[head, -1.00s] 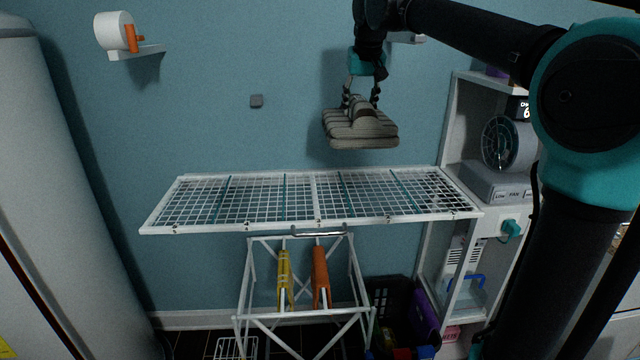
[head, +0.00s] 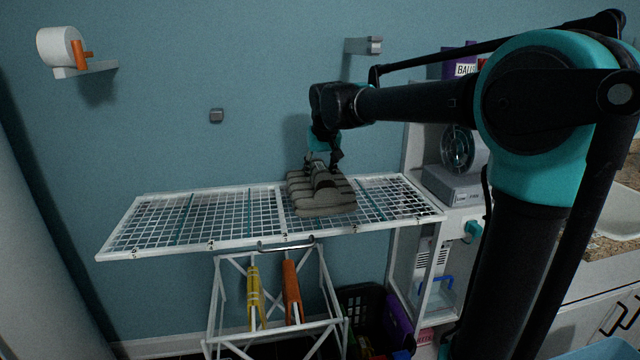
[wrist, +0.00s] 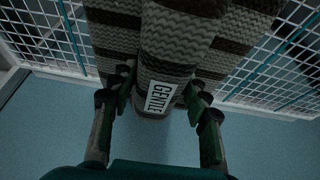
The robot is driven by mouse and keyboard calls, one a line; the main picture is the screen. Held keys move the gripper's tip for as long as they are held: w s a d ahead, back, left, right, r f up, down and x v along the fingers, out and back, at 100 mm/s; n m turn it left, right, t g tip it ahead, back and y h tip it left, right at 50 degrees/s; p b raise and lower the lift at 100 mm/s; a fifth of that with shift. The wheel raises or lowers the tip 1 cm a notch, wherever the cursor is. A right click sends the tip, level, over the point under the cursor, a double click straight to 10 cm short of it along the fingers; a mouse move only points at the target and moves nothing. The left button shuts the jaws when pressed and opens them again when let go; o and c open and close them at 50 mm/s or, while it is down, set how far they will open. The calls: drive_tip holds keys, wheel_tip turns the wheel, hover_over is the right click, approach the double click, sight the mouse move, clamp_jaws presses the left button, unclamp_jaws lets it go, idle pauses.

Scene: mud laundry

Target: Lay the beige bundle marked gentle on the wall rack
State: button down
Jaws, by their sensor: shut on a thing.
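The beige striped bundle (head: 322,197) is at the wall rack, right of its middle. In the wrist view the bundle (wrist: 180,45) shows a white label reading GENTLE (wrist: 160,97). The white wire wall rack (head: 150,235) is level and runs along the blue wall. My gripper (head: 322,166) is above the bundle and shut on its raised middle fold; in the wrist view the fingers (wrist: 158,90) stand on either side of the labelled fold. The bundle looks flat and low against the mesh; its underside is hidden, so I cannot tell for sure whether it touches.
The rack's left part is bare. Below it a white folding frame (head: 215,300) carries a yellow thing (head: 254,290) and an orange thing (head: 291,290). A white shelf unit with a fan (head: 457,150) stands at the right. A small wall shelf (head: 362,46) is above.

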drive_tip(key=shift+f, duration=1.8)
drive_tip(key=c, duration=0.8)
unclamp_jaws()
drive_tip(key=shift+f, duration=0.1)
drive_tip(key=shift+o, duration=0.2)
drive_tip(key=v, duration=1.2)
drive_tip(key=shift+s, duration=0.1)
